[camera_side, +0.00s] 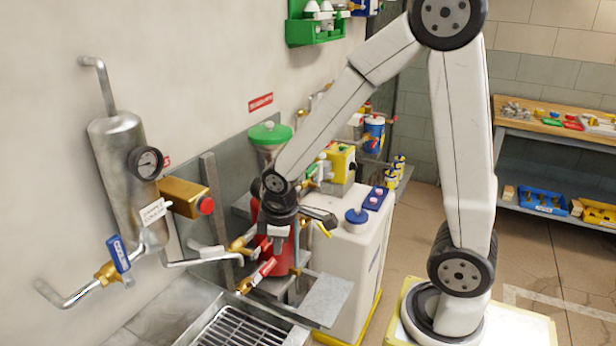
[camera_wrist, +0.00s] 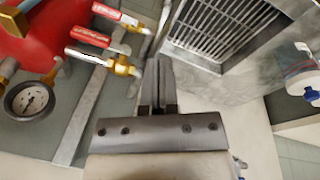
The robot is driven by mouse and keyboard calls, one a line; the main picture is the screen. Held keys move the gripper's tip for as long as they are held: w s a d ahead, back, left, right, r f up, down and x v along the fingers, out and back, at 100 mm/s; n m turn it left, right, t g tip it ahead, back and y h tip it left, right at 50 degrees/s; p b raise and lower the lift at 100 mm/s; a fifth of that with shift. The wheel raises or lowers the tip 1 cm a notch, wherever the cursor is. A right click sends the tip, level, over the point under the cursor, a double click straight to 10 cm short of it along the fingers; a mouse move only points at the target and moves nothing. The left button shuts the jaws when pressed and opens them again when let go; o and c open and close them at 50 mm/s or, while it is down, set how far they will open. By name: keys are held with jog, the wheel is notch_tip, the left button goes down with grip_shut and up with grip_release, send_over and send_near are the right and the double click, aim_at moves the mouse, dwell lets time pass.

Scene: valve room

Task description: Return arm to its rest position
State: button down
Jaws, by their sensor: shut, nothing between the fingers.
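My gripper (camera_wrist: 158,85) is shut and empty in the wrist view, its two fingers together and pointing toward the upper middle of the picture. In the side view my arm is bent at a high elbow and reaches left and down, with its wrist beside the red vessel (camera_side: 267,245) near the wall. The gripper's fingers are hard to make out there. In the wrist view the red vessel (camera_wrist: 45,35) and two brass valves with red handles (camera_wrist: 88,34) lie left of the fingers, apart from them.
A sink grate (camera_side: 240,332) lies below the valves. A grey tank (camera_side: 117,165) with pipes and a blue-handled valve (camera_side: 119,256) is on the left wall. A white cabinet (camera_side: 350,265) stands close beside my arm. A bench (camera_side: 560,128) stands behind; open floor lies right.

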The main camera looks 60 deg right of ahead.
jog(key=s+a+m, duration=0.1)
jog(key=m, duration=0.1)
jog(key=s+a+m, duration=0.1)
jog(key=s+m, duration=0.1)
jog(key=s+m+y, duration=0.1)
jog(key=s, duration=0.1)
jog(key=shift+a+f+m+t, duration=0.1)
jog(key=shift+a+m+t, duration=0.3)
dwell(0.6)
